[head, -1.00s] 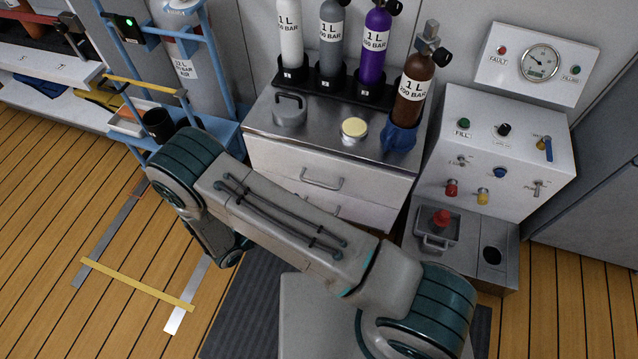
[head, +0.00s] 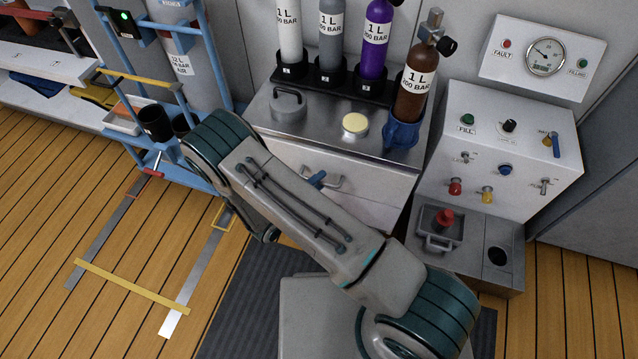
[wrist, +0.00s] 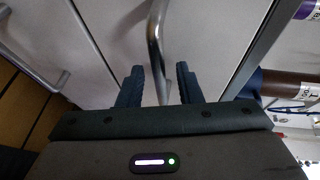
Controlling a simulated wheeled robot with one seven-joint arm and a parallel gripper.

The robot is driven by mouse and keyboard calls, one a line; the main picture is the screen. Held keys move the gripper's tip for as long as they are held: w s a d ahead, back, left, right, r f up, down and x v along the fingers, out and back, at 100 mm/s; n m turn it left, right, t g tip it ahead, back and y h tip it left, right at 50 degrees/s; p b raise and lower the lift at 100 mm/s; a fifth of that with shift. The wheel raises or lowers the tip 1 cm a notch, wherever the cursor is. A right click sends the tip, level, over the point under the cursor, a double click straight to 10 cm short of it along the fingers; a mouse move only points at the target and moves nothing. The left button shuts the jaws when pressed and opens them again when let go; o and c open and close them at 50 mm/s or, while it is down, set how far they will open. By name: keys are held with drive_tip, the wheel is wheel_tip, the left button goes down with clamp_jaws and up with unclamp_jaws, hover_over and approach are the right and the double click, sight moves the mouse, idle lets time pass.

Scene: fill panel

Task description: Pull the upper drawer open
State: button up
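The white cabinet has an upper drawer (head: 372,190) with a metal bar handle (head: 334,184). The drawer front looks flush with the cabinet. My gripper is at this handle; one blue fingertip shows beside the bar in the head view (head: 317,180), and my arm hides the rest. In the wrist view, the handle (wrist: 155,45) runs between the two dark fingers of my gripper (wrist: 158,85). The fingers are apart, with a gap on each side of the bar. A second handle, apparently the lower drawer's (wrist: 40,68), shows at the left of the wrist view.
The brown bottle (head: 415,85) stands in a blue holder. A control panel (head: 512,160) stands close at the right. A blue rack (head: 215,60) stands at the left.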

drive_tip(key=shift+w+d, duration=0.25)
clamp_jaws()
drive_tip(key=shift+s, duration=0.15)
